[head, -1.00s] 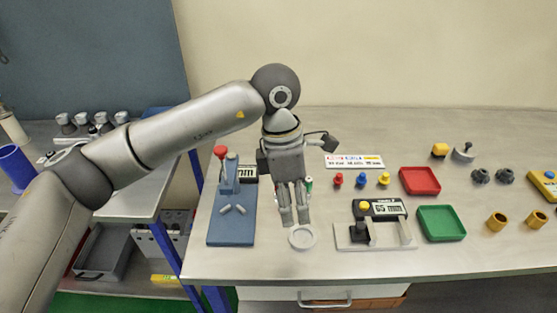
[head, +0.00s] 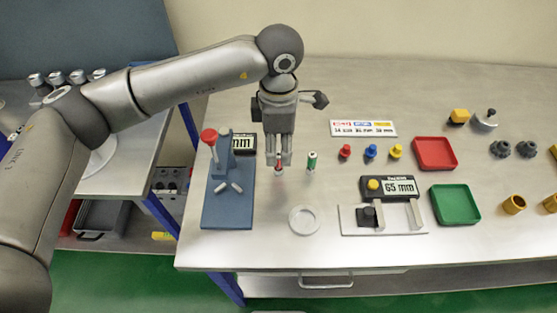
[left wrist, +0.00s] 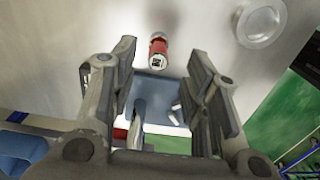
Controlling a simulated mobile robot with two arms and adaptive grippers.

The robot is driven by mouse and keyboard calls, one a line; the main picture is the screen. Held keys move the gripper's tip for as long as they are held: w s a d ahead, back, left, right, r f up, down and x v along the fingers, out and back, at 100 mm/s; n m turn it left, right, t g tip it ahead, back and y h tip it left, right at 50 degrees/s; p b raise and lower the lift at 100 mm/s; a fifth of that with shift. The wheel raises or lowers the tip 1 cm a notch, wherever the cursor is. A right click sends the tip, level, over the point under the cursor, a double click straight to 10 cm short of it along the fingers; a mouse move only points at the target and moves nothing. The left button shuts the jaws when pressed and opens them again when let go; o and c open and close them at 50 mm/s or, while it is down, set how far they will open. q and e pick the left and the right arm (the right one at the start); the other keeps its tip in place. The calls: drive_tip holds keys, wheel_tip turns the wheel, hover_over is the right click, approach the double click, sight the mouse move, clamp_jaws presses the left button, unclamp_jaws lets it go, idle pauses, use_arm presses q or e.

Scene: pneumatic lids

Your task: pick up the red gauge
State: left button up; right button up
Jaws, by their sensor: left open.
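The red gauge (head: 280,171) is a small upright cylinder with a red band, mostly hidden behind my left gripper in the head view. My left gripper (head: 279,163) hangs pointing down over it. In the left wrist view the red gauge (left wrist: 158,48) shows whole, with a pale end and a dark-marked face, beyond the fingertips. The left gripper (left wrist: 158,80) is open there, its fingers apart and nothing between them. My right gripper is not in view.
A green gauge (head: 311,161) stands close to the right. A blue fixture (head: 229,205) with a red-knobbed lever is at the left. A measuring device (head: 385,215) and red (head: 435,140) and green trays (head: 468,204) stand further right.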

sight(278, 155)
use_arm(q)
wheel_tip(278, 155, down, 4)
drive_tip(key=shift+r+p, duration=0.15)
drive_tip(key=shift+p, duration=0.6)
drive_tip(key=shift+f, duration=0.3)
drive_tip(key=shift+w+f, duration=0.1)
clamp_jaws()
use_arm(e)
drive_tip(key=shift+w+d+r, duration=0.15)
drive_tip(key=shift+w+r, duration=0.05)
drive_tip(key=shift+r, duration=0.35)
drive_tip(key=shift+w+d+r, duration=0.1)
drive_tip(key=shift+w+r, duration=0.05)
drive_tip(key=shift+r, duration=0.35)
